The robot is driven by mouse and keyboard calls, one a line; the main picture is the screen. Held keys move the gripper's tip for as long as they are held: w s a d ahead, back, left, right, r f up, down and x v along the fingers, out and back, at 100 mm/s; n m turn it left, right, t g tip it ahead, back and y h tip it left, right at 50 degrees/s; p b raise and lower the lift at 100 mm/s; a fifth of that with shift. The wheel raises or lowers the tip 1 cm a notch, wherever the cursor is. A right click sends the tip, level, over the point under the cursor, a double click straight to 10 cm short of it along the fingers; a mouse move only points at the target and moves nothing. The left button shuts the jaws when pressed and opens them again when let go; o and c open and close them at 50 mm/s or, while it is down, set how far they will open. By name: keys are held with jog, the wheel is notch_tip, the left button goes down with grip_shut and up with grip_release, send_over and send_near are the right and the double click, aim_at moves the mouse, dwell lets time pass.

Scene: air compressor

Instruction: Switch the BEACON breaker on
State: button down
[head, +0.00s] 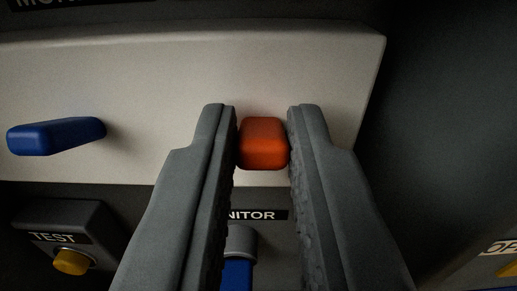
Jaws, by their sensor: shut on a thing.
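An orange-red toggle (264,144) sticks out from a pale raised panel (200,75) in the head view. My gripper (263,135) is shut on this toggle, with one dark grey finger touching each side. No BEACON label is readable, so I cannot tell from lettering which breaker this is. A blue lever (57,136) stands out from the same panel to the left, apart from my fingers. My fingers hide part of the panel below the toggle.
Below the panel, a label ending in "NITOR" (258,215) sits above a grey and blue part (238,265), partly behind my left finger. A TEST box (65,235) with a yellow button (72,262) is at lower left. The panel ends at the right.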

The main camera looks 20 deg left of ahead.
dwell(0.3)
jog(key=c, duration=1.4)
grip_release()
jog(key=shift+o, duration=0.2)
jog(key=v, duration=1.7)
jog(key=shift+s+r, duration=0.2)
jog(key=shift+s, duration=0.05)
jog(key=shift+d, duration=0.1)
jog(key=s+d+f+m+h, duration=0.1)
jog(key=s+d+f, duration=0.1)
jog(key=s+d, duration=0.4)
jog(key=s+d+f+m+h, duration=0.1)
jog(key=s+d, duration=0.6)
jog(key=s, duration=0.8)
jog(key=s+d+f+m+h, duration=0.1)
jog(key=s+d+f+h, duration=0.2)
jog(key=s, duration=0.8)
jog(key=d+f, duration=0.2)
jog(key=d, duration=0.1)
jog(key=shift+d+f, duration=0.15)
jog(key=shift+d, duration=0.25)
